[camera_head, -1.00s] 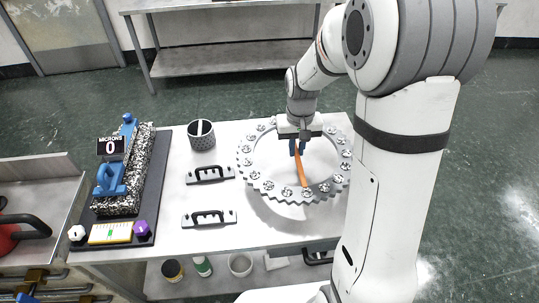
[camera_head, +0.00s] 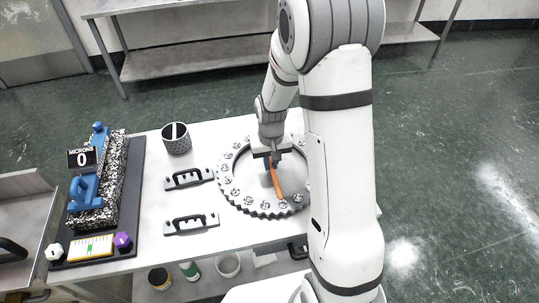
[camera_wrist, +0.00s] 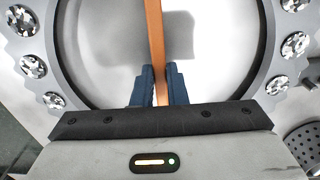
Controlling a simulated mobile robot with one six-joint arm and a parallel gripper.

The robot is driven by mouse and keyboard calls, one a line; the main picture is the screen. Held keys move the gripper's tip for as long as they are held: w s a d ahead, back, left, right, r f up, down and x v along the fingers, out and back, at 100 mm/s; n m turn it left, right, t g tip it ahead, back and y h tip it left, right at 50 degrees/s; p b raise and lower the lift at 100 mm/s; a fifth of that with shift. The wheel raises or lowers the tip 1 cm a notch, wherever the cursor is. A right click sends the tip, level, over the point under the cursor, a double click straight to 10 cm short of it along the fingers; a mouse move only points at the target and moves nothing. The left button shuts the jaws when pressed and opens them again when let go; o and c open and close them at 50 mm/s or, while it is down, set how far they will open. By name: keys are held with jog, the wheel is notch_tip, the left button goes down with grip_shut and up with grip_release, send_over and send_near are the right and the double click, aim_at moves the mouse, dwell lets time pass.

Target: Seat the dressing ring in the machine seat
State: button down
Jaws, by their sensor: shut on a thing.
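The dressing ring (camera_head: 228,191) is a grey toothed ring with several mottled round inserts and an orange bar (camera_head: 276,184) across its middle. It is level over the right part of the white table, partly hidden behind my arm. Whether it touches the tabletop I cannot tell. My gripper (camera_head: 267,163) points down inside the ring and is shut on the orange bar. In the wrist view the blue fingers (camera_wrist: 159,88) close on both sides of the bar (camera_wrist: 155,45), with the ring (camera_wrist: 283,50) curving around on both sides. I see no machine seat in these views.
On the white table (camera_head: 152,205) a perforated cup (camera_head: 176,141) and two black-handled grey plates (camera_head: 188,179) (camera_head: 191,222) stand left of the ring. A speckled block (camera_head: 108,185) with a display is farther left. Open green floor (camera_head: 455,180) lies to the right.

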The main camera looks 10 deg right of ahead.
jog(key=shift+f, duration=0.25)
jog(key=shift+f, duration=0.15)
jog(key=c, duration=1.5)
grip_release()
jog(key=shift+o, duration=0.2)
